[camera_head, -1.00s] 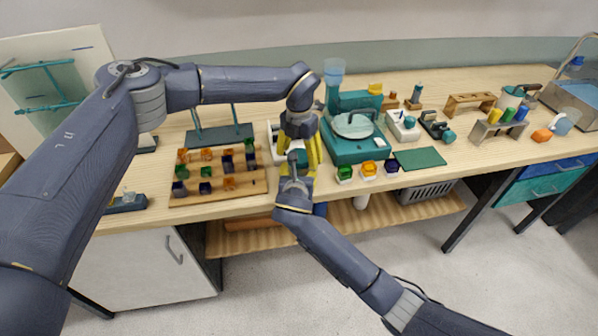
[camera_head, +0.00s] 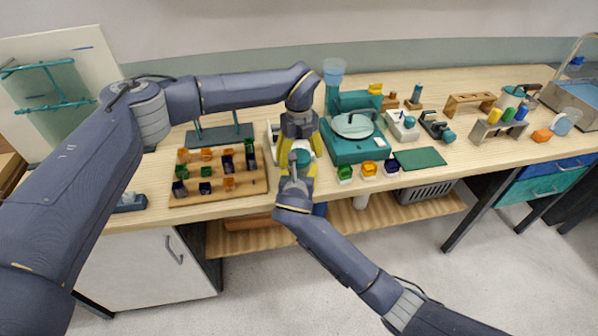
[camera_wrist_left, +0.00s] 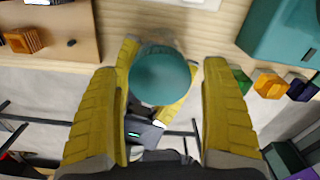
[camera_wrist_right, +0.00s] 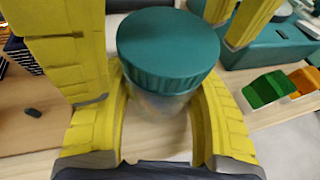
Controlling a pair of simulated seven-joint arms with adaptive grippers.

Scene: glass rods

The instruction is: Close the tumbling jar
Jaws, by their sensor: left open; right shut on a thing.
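The tumbling jar is a clear glass jar (camera_wrist_right: 160,106) with a ribbed teal lid (camera_wrist_right: 168,46) seated on its mouth, roughly upright. The lid also shows in the left wrist view (camera_wrist_left: 160,80). My right gripper (camera_wrist_right: 160,125) is shut on the glass body below the lid. My left gripper (camera_wrist_left: 165,105) is open above the jar, with its yellow fingers spread on either side of the lid and apart from it. In the head view, my left gripper (camera_head: 301,150) comes down over the right one (camera_head: 297,172), and both partly hide the jar.
A wooden rack (camera_head: 190,199) with several coloured blocks lies left of the grippers. A teal machine (camera_head: 358,151) stands close on the right, with small coloured pieces (camera_head: 368,169) in front. A green mat (camera_head: 419,158) lies farther right. The bench's front edge is just below the grippers.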

